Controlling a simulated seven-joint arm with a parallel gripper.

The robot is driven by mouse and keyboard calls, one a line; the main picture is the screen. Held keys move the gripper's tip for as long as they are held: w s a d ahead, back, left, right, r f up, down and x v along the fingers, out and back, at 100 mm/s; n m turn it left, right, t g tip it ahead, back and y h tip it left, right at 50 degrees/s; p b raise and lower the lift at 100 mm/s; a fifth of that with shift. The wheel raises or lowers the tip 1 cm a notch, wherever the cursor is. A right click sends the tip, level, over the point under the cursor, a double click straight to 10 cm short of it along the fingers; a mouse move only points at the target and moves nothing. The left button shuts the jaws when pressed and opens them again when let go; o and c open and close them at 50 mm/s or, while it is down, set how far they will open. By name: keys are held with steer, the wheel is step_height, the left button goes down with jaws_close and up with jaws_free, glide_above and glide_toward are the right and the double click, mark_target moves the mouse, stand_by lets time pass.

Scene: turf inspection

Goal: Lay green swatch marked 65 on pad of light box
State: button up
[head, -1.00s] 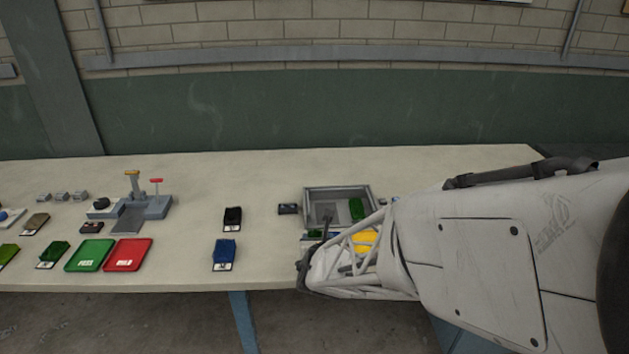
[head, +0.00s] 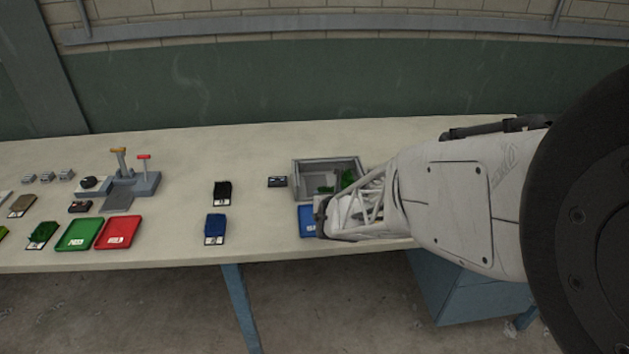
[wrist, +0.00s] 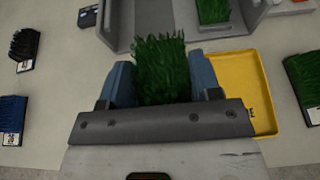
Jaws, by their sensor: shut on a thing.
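My gripper (wrist: 163,85) is shut on a green turf swatch (wrist: 162,62), with its blue fingers on either side. The swatch's number does not show. The grey open box, which I take for the light box (head: 297,181), stands just beyond the gripper; in the wrist view its wall (wrist: 112,22) shows too. Its grey pad (wrist: 155,17) shows beyond the held swatch. Another green swatch (wrist: 212,10) stands inside the box, to the right of the pad. In the head view my arm hides most of the gripper, and green of the held swatch (head: 325,190) shows against the box.
A yellow tray (wrist: 262,100) lies right of the gripper, with another green swatch (wrist: 304,76) beyond it. A blue tray (head: 306,221) lies in front of the box. Black (head: 222,192) and blue (head: 214,227) swatches stand left. Green (head: 79,235) and red (head: 118,232) trays lie farther left.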

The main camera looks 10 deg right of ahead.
steer(key=shift+w, duration=0.15)
steer(key=w, duration=0.5)
steer(key=w+a+f, duration=0.1)
steer(key=w, duration=0.9)
steer(key=shift+w+a+f, duration=0.25)
steer(key=shift+w, duration=0.05)
steer(key=shift+f, duration=0.1)
steer(key=shift+f, duration=1.65)
steer(key=shift+f, duration=0.2)
steer(key=o, duration=0.9)
steer(key=shift+r, duration=0.2)
